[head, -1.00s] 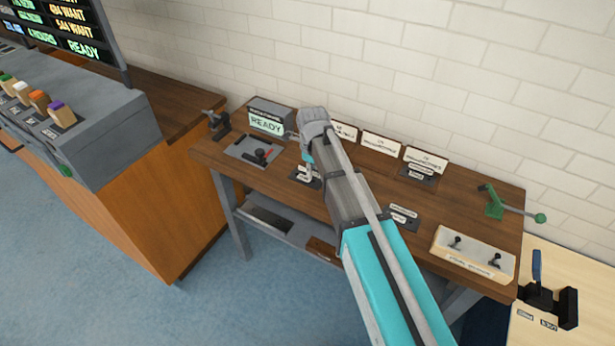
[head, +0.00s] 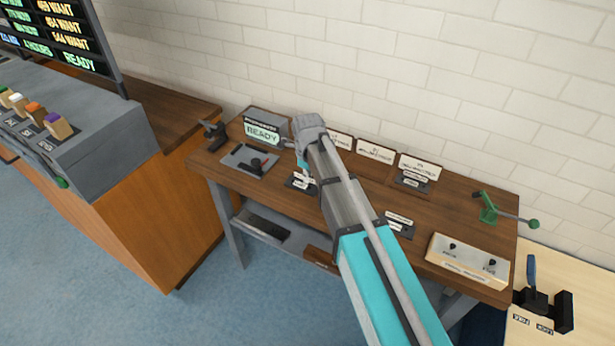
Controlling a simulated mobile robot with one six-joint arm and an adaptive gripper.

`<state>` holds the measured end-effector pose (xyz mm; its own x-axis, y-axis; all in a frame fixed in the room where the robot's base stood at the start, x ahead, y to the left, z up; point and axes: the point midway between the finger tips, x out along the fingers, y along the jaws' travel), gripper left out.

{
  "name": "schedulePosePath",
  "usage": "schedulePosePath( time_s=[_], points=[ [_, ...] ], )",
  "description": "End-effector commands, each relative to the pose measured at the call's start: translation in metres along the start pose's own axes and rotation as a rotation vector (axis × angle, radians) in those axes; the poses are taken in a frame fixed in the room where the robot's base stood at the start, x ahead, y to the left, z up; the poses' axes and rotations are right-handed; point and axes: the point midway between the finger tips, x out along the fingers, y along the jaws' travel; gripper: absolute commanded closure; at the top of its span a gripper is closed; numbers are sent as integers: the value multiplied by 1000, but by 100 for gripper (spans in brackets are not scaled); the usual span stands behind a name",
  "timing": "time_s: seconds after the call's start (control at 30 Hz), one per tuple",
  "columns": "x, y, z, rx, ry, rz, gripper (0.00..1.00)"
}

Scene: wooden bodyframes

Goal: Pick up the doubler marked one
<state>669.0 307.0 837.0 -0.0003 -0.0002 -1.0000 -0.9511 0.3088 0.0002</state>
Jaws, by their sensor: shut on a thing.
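My gripper (head: 303,169) points down over the middle of the brown workbench (head: 253,187). The wrist and arm hide most of it. It is shut on a small dark piece with white labels (head: 299,181), low at the bench top. I take this piece for the doubler; its mark is too small to read. I cannot tell if it still touches the bench. Similar dark pieces with white labels lie at the right of the bench (head: 399,222) and by the rear card (head: 411,181).
A READY display (head: 262,132) and a grey plate with a lever (head: 247,160) stand at the left. White cards (head: 375,151) line the back by the wall. A green lever (head: 489,211) and a cream switch box (head: 467,261) are at the right. The grey console (head: 105,135) is further left.

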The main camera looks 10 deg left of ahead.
Motion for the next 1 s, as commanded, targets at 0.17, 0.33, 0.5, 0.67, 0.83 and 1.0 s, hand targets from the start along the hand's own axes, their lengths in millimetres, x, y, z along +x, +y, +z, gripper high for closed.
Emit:
schedulePosePath(
  time_s=[0.17, 0.33, 0.5, 0.67, 0.83, 1.0],
  points=[
    [-19, 0, 0, 0, 0, 0, 100],
    [-37, 9, -8, 0, 0, 0, 100],
    [-57, 21, -20, 0, 0, 0, 100],
    [-75, 32, -30, 0, 0, 0, 100],
    [-92, 53, -49, 0, 0, 0, 100],
    [-106, 76, -71, 0, 0, 0, 100]
  ],
)
